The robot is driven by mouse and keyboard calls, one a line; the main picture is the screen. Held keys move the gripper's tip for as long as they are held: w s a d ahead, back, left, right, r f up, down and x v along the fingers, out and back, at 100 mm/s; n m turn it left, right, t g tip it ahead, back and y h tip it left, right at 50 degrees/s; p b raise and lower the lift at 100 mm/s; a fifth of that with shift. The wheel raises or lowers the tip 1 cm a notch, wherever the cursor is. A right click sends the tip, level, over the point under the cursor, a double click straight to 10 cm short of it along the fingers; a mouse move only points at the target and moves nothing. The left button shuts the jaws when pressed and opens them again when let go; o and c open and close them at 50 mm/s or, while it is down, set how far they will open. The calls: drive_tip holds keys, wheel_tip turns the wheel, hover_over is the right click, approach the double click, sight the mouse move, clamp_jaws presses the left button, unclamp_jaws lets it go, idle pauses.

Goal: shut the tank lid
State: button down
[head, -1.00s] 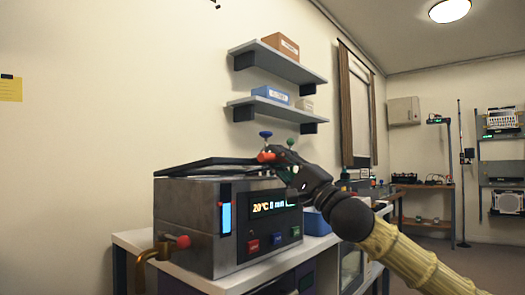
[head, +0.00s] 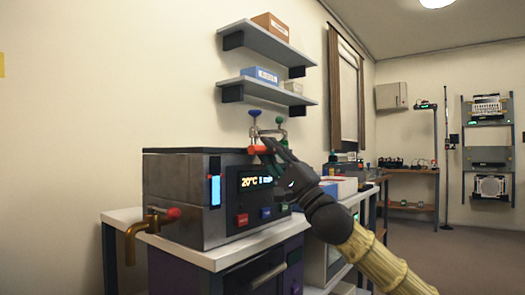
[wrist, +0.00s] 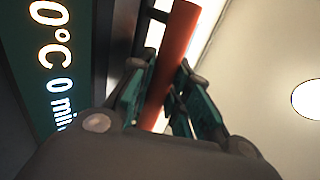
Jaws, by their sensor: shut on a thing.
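The tank (head: 185,200) is a grey metal box on a white-topped bench, with a lit display reading 20°C. Its dark lid (head: 195,151) shows edge-on as a thin flat strip along the tank's top; I see no clear gap under it. My gripper (head: 270,152) is at the tank's front right upper edge. It is shut on a red handle (head: 257,149). In the wrist view the red handle (wrist: 172,65) runs between the fingers of my gripper (wrist: 163,90), beside the display. The far side of the lid is hidden.
A brass tap with a red knob (head: 173,214) sticks out at the tank's left. Coloured buttons sit under the display. Two wall shelves (head: 265,90) with boxes hang above. Blue and green knobs stand behind my gripper. Open floor (head: 455,255) lies at the right.

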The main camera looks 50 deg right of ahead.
drive_tip(key=shift+a+f, duration=0.1)
drive_tip(key=shift+f, duration=0.15)
drive_tip(key=c, duration=1.7)
unclamp_jaws()
drive_tip(key=shift+o, duration=0.4)
drive_tip(key=shift+d, duration=0.2)
drive_tip(key=shift+a, duration=0.15)
drive_tip(key=v, duration=1.2)
